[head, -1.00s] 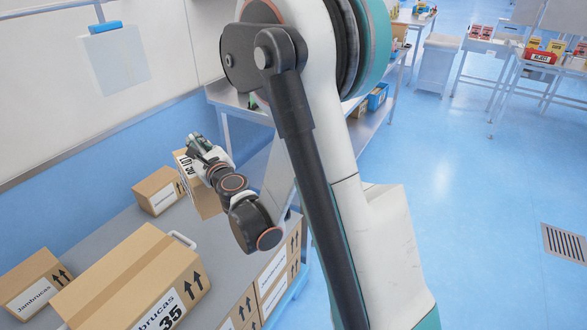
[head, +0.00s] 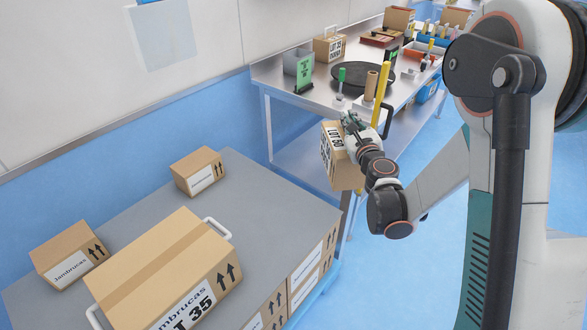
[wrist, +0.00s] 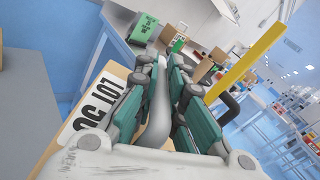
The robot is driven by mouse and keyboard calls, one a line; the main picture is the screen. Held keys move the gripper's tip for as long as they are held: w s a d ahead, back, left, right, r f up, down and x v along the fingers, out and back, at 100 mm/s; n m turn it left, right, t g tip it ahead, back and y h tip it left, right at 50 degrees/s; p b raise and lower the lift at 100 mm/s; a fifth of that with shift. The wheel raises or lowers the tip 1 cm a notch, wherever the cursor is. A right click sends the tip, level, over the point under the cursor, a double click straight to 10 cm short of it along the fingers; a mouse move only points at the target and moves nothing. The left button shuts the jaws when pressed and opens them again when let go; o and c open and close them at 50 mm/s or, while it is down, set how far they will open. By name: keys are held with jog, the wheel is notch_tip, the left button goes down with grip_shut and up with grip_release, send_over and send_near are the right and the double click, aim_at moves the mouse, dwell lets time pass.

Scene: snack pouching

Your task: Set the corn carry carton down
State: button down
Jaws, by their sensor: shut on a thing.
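The corn carry carton (head: 347,172) is a tan box with a white label lettered LOT; the rest of the label is hard to read. In the head view it hangs tilted from my gripper (head: 353,123), past the right edge of the grey top and in front of the metal workbench. In the wrist view my gripper (wrist: 160,78) is shut around a pale bar, apparently its handle. The carton's labelled side (wrist: 92,118) shows left of the fingers, and its far side is hidden.
The grey top (head: 265,192) has several cartons and a clear right part.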

jog(key=w+a+f+n+g+y+b, duration=0.1)
jog(key=a+f+n+g+y+b, duration=0.1)
jog(key=a+f, duration=0.4)
jog(key=w+a+f+n+g+y+b, duration=0.2)
jog(key=a+f+y, duration=0.3)
jog(key=f, duration=0.7)
jog(key=w+a+f+n+g+y+b, duration=0.1)
jog(key=a+f+n+g+y+b, duration=0.1)
jog(key=a+f, duration=0.5)
jog(key=shift+w+a+f+n+g+y+b, duration=0.2)
jog(key=shift+f+n+g+y+b, duration=0.35)
jog(key=shift+f+n+y, duration=0.9)
jog(key=shift+f+h, duration=0.25)
jog(key=shift+f, duration=0.45)
jog(key=c, duration=1.7)
grip_release()
jog(key=shift+o, duration=0.5)
